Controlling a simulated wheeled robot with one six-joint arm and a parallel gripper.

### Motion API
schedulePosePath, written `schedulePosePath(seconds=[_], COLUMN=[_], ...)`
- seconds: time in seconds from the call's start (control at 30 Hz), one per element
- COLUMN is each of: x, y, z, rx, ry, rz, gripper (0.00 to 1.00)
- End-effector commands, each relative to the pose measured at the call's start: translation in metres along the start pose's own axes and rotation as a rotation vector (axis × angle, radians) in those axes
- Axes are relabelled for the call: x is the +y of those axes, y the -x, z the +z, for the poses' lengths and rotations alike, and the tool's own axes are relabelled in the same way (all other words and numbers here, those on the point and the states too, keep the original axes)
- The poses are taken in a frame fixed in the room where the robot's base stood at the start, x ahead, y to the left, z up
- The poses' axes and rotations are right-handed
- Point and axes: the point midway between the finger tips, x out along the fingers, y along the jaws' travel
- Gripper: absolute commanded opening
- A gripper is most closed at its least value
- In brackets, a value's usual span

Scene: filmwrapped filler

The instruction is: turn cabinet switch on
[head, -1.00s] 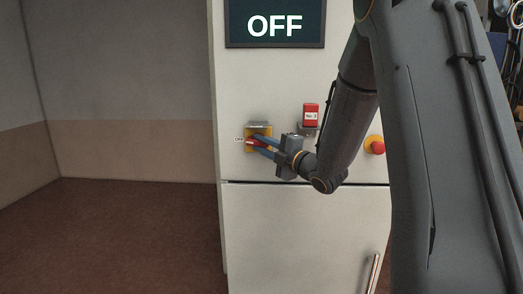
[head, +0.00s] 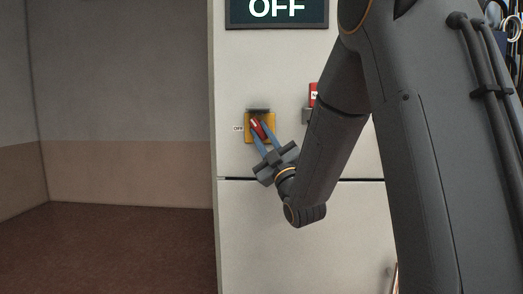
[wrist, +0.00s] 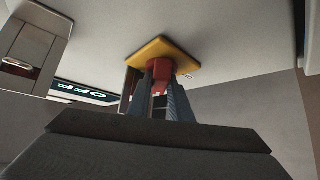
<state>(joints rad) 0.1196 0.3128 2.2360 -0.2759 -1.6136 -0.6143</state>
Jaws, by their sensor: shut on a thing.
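The cabinet switch is a red handle (head: 257,128) on a yellow plate (head: 248,134), with a small OFF label at its left. The handle is tilted, its upper end leaning left, short of upright. My gripper (head: 259,126) reaches it from below right, its two blue-grey fingers shut on the handle. In the wrist view, the fingers (wrist: 161,88) hold the red handle (wrist: 160,68) in front of the yellow plate (wrist: 163,48). The display (head: 300,9) above reads OFF; its top is cut off by the frame.
The pale cabinet (head: 235,80) carries a red tag (head: 313,95) on a grey holder right of the switch, partly behind my arm. A horizontal seam runs below the switch. The floor (head: 110,250) left of the cabinet is clear. Cables hang at the far right.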

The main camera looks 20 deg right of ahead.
Motion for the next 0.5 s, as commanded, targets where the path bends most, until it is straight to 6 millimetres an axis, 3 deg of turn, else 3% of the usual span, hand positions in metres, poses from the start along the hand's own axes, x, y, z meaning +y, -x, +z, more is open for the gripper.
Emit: schedulePosePath(seconds=[0.03,0.5], x=[-0.007,-0.0109], y=[0.0026,0.0009], z=[0.0038,0.0012], rx=[0.001,-0.001], ry=[-0.031,-0.318], rz=[0.028,0.313], gripper=[0.0,0.0])
